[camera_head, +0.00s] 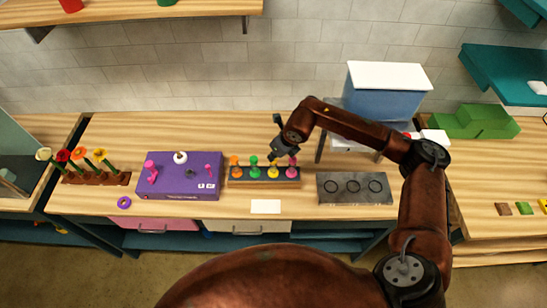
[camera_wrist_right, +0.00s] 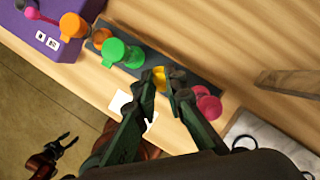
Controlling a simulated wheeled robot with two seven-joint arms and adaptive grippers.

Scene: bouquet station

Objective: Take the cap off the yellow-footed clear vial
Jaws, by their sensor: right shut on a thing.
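The yellow-footed vial (camera_head: 272,173) stands in the dark rack (camera_head: 240,183), between the green vial (camera_head: 254,170) and the pink vial (camera_head: 292,168). My right gripper (camera_head: 275,153) reaches down over it from above. In the right wrist view, my right gripper (camera_wrist_right: 167,82) is shut on its yellow top, the cap (camera_wrist_right: 158,77). The fingers hide most of the vial, and I cannot tell whether the cap is still seated. My left gripper (camera_wrist_right: 69,140) is open and empty, low at the left of the wrist view. It is outside the head view.
An orange vial (camera_head: 234,166) stands at the rack's left end. A purple box (camera_head: 178,188) lies left of the rack. A grey plate with ring marks (camera_head: 354,200) lies to the right. A white card (camera_head: 265,206) lies in front.

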